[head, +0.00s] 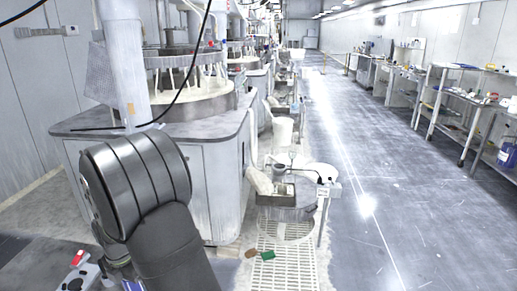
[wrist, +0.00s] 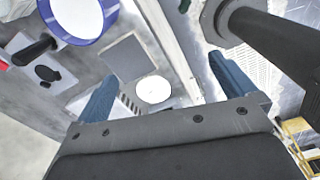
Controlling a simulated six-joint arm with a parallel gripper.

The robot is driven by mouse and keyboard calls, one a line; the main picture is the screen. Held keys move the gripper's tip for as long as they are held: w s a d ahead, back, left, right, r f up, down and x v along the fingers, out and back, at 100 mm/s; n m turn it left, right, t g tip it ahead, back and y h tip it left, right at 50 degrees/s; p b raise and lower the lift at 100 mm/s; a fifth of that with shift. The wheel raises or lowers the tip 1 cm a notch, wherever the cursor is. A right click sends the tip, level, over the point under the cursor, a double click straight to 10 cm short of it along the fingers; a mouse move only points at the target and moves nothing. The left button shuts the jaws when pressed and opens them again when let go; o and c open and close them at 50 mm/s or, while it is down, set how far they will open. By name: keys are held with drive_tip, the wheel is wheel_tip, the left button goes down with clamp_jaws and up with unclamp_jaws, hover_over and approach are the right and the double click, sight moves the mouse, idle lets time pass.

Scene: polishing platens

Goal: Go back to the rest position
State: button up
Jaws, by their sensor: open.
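My gripper (wrist: 165,85) shows in the wrist view with its two blue fingers spread wide apart. It is open, and nothing is gripped between the fingers. A white round disc (wrist: 153,90) appears between them in the picture, on a grey surface beyond. In the head view my arm fills the lower left, and my gripper cannot be made out there.
A polishing machine (head: 195,155) stands behind my arm at the left. A small basin stand (head: 287,200) is beside a floor grating (head: 285,262). Shelving (head: 470,105) lines the right wall. The aisle floor (head: 380,190) is clear. A blue-rimmed round container (wrist: 100,28) shows in the wrist view.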

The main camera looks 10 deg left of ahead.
drive_tip(key=w+d+r+m, duration=0.1)
drive_tip(key=w+r+m, duration=0.2)
drive_tip(key=w+m, duration=0.35)
drive_tip(key=w+d+r+m, duration=0.2)
drive_tip(key=w+r+m, duration=0.1)
drive_tip(key=w+m, duration=0.35)
drive_tip(key=shift+n, duration=0.4)
drive_tip(key=shift+s+a+f, duration=0.15)
drive_tip(key=shift+a+f, duration=0.3)
drive_tip(key=shift+a, duration=0.35)
drive_tip(key=shift+s+a+f, duration=0.2)
drive_tip(key=shift+a+f, duration=0.2)
drive_tip(key=shift+a, duration=0.35)
drive_tip(key=shift+s+a+f, duration=0.15)
drive_tip(key=shift+a+f, duration=0.3)
drive_tip(key=shift+a, duration=0.35)
drive_tip(key=shift+f, duration=0.1)
